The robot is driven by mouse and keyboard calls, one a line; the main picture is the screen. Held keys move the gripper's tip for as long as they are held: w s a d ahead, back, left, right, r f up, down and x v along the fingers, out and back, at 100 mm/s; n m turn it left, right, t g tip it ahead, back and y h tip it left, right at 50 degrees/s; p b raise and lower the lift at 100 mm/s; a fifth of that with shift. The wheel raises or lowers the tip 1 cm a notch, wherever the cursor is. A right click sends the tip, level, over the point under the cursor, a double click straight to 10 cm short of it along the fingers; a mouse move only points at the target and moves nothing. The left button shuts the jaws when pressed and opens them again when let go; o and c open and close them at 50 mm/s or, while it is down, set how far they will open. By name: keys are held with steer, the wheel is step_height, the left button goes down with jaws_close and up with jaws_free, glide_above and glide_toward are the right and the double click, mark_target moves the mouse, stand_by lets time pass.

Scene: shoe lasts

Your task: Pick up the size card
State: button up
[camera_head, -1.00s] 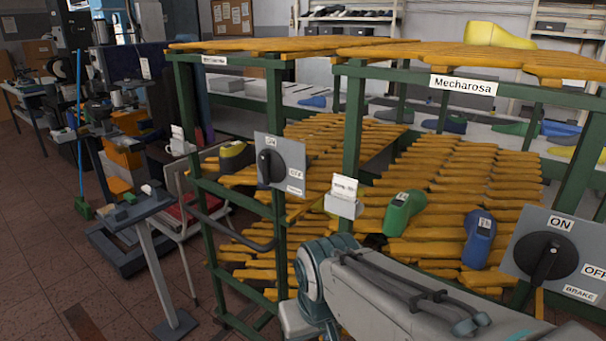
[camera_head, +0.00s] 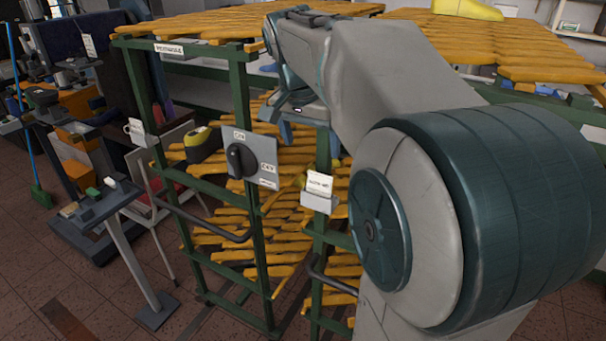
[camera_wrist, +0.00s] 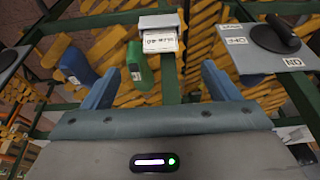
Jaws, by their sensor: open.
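The size card (camera_head: 319,184) is a small white printed card in a light holder (camera_head: 319,202) on a green rack post in the head view. In the wrist view the card (camera_wrist: 160,42) appears upside down in its holder (camera_wrist: 158,22), beyond the gap between my fingers. My gripper (camera_head: 311,142) is partly hidden by my arm in the head view and hangs above the card. In the wrist view my gripper (camera_wrist: 160,85) has its two blue fingers wide apart with nothing between them.
A switch plate (camera_head: 249,157) with a black knob stands left of the card; it shows in the wrist view (camera_wrist: 262,48) too. A green last (camera_wrist: 138,68) and a blue last (camera_wrist: 76,66) lie near the card. Another card (camera_head: 136,130) is on the far-left post.

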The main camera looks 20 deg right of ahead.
glide_above(319, 185)
steer(key=s+a, duration=0.1)
steer(key=a, duration=0.1)
step_height(319, 185, down, 8)
steer(key=r, duration=0.1)
steer(key=shift+p+x, duration=1.05)
steer(key=shift+x, duration=1.95)
steer(key=shift+s+d+r, duration=0.1)
steer(key=shift+d, duration=0.05)
steer(key=c, duration=1.1)
